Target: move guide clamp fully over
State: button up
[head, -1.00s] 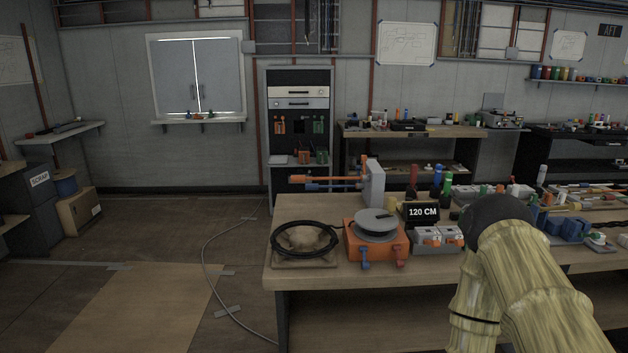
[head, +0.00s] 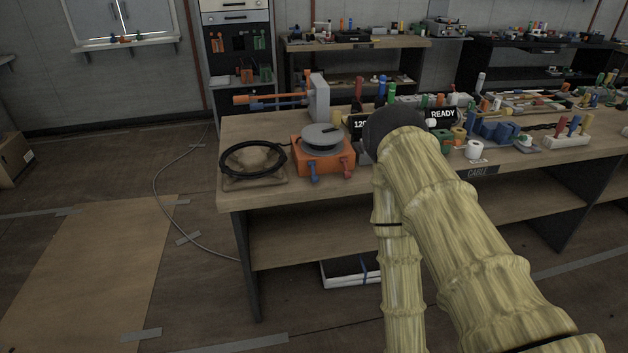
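No part is labelled as the guide clamp, so I cannot tell for sure which one it is. An orange block (head: 322,160) on the bench carries a grey round disc (head: 321,137). My arm, in a yellowish cover with a dark rounded end, rises from the lower right and hides part of the bench. My gripper does not show.
A black cable coil (head: 254,159) lies on a pad left of the orange block. The workbench (head: 240,195) has a crowded right side, with a READY sign (head: 442,113), cable reels and small parts. The floor left of the bench is open, with a thin cable (head: 163,205) along it.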

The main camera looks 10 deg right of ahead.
aim_at(314, 179)
jog(key=z, duration=1.2)
jog(key=k, duration=0.6)
jog(key=u, duration=1.25)
jog(key=i, duration=0.5)
jog(key=z, duration=0.05)
